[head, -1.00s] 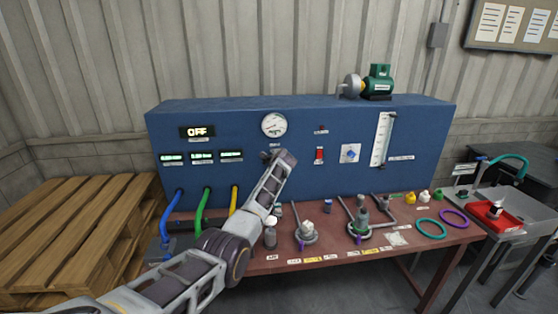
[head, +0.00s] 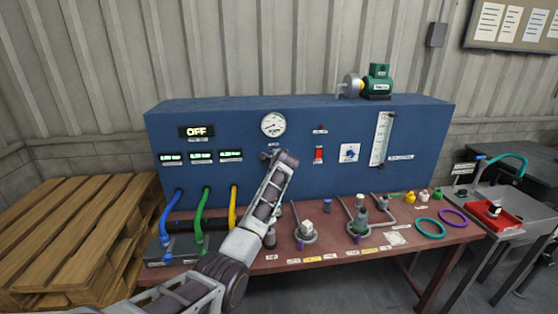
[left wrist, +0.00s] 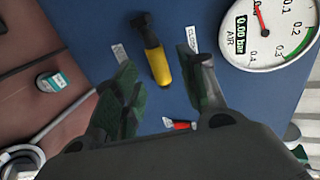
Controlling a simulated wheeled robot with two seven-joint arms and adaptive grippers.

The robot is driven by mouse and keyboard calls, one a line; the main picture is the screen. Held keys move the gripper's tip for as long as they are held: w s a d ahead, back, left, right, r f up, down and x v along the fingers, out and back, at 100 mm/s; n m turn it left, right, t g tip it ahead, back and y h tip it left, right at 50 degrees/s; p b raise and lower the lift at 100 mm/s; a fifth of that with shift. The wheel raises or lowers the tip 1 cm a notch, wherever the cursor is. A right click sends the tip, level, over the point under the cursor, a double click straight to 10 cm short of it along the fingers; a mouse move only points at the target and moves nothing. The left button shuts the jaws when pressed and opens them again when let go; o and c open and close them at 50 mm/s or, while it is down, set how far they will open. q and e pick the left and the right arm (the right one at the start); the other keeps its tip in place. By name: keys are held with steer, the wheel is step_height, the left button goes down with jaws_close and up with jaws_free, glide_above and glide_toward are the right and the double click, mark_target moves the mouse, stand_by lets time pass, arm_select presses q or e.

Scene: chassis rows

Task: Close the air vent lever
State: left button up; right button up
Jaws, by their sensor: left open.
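A lever with a yellow grip and black end (left wrist: 158,60) is on the blue panel in the left wrist view, just below-left of the round AIR gauge (left wrist: 268,35). A white label partly reading "CLOS" (left wrist: 191,40) is to its right, and another label (left wrist: 120,53) is to its left. My left gripper (left wrist: 160,90) is open. Its fingers straddle the lever in the picture; I see no contact. In the head view my left gripper (head: 280,156) is at the panel below the gauge (head: 273,124) and mostly hides the lever. My right gripper is out of view.
The blue panel (head: 300,183) stands on a red-brown table (head: 340,255) with several fittings and rings. Blue, green and yellow hoses (head: 203,215) come out at the left. A red switch (head: 318,154) is right of my gripper. Wooden pallets (head: 70,230) stand left.

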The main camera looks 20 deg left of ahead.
arm_select(q)
steer(key=v, duration=0.6)
steer(key=shift+s, duration=0.25)
